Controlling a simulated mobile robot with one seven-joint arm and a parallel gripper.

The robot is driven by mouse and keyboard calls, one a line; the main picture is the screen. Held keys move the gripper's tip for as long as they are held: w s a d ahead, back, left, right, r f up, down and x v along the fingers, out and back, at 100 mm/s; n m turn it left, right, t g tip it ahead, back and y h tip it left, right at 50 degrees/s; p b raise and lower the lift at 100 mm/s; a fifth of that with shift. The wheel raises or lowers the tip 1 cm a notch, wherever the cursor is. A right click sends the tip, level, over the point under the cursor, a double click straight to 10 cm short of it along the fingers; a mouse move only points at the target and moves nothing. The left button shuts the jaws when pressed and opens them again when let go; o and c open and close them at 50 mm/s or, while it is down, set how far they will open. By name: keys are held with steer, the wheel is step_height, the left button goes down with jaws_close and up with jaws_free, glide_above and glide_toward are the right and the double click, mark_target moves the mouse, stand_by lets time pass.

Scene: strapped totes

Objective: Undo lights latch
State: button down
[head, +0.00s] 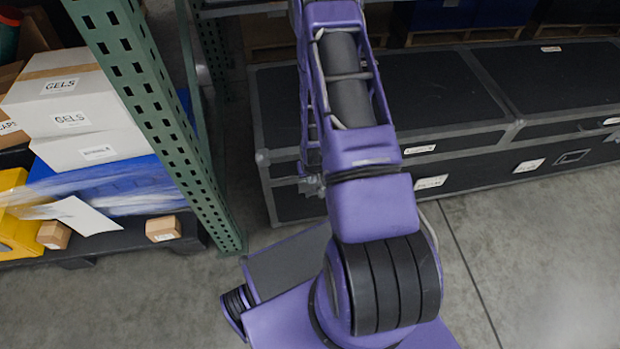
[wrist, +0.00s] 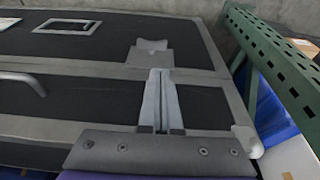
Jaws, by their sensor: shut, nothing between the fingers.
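A long black case (head: 400,105) with grey edges lies on the floor in the head view. Its labels are too small to read there. In the wrist view, a grey latch (wrist: 150,56) with a notched upper tab sits on the case near its right end. My gripper (wrist: 160,73) is shut and empty, its two fingers side by side. Its tips are at the lower edge of the latch plate; I cannot tell whether they touch it.
A green rack post (head: 150,110) stands just left of the case; it is at the right in the wrist view (wrist: 270,50). White GELS boxes (head: 75,105) sit on the rack. A grey handle (wrist: 22,80) sticks out from the case. Floor (head: 540,260) in front is clear.

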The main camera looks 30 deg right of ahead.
mark_target(309, 193)
steer(key=x, duration=0.3)
steer(key=b+x, duration=0.1)
steer(key=x, duration=0.3)
steer(key=s+x, duration=0.1)
steer(key=x, duration=0.2)
steer(key=shift+w+a+f+b, duration=0.1)
steer(key=shift+f+b, duration=0.2)
steer(key=shift+b, duration=0.1)
